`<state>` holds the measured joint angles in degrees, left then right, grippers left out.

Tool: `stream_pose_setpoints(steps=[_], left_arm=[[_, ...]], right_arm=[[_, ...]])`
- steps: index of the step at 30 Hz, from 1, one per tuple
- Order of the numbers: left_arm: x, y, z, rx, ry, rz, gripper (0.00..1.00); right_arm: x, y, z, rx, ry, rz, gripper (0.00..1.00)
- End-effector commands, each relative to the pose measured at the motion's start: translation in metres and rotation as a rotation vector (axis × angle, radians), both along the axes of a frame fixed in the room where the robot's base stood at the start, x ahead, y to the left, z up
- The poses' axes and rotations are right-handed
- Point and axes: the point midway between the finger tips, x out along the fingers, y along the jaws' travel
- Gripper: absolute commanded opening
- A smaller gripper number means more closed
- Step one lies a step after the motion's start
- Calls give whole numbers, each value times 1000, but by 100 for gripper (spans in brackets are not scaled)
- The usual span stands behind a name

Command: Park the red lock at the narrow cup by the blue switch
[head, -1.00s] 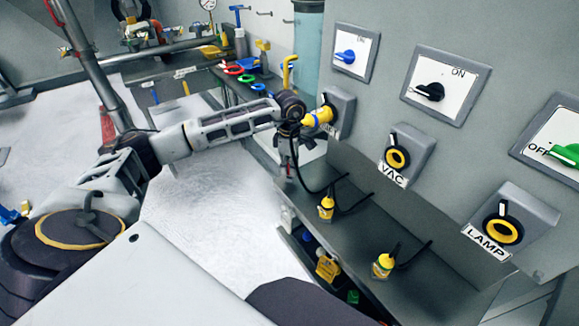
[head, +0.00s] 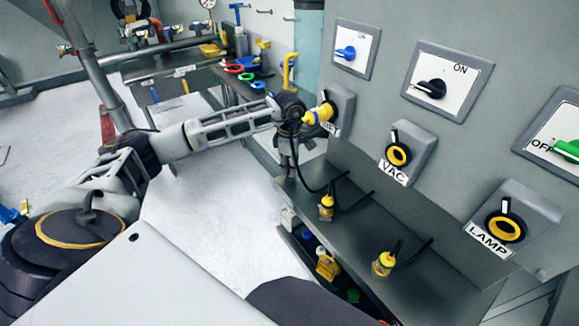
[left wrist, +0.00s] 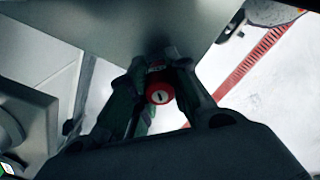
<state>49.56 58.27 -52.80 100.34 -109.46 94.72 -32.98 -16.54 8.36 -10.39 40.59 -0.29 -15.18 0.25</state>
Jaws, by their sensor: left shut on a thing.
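The red lock (left wrist: 160,90), a small red cylinder with a dark slot in its face, shows in the left wrist view between my left gripper's fingers (left wrist: 161,76), which are shut on it. In the head view my left gripper (head: 289,142) is mostly hidden behind its own wrist, left of the wall panel, and the lock cannot be made out. The blue switch (head: 346,53) is on a white plate high on the panel. Below it is a grey socket housing (head: 343,103) with a yellow plug (head: 322,113) at its front. I cannot clearly make out a narrow cup. My right gripper is not in view.
Sockets marked VAC (head: 398,155) and LAMP (head: 504,228) stick out from the panel. A back bench carries coloured rings (head: 232,68).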

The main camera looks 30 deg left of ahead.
Motion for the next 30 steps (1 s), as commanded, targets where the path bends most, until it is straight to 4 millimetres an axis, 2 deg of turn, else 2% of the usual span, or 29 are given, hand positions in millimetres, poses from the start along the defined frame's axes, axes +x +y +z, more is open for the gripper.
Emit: stream_pose_setpoints(steps=[20, 21, 27, 30], left_arm=[[0, 0, -6, 0, 0, 0, 0], [0, 0, -7, 0, 0, 0, 20], [0, 0, -6, 0, 0, 0, 44], [0, 0, -6, 0, 0, 0, 44]], right_arm=[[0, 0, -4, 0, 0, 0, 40], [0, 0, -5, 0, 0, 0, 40], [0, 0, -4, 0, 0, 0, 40], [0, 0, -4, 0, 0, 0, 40]])
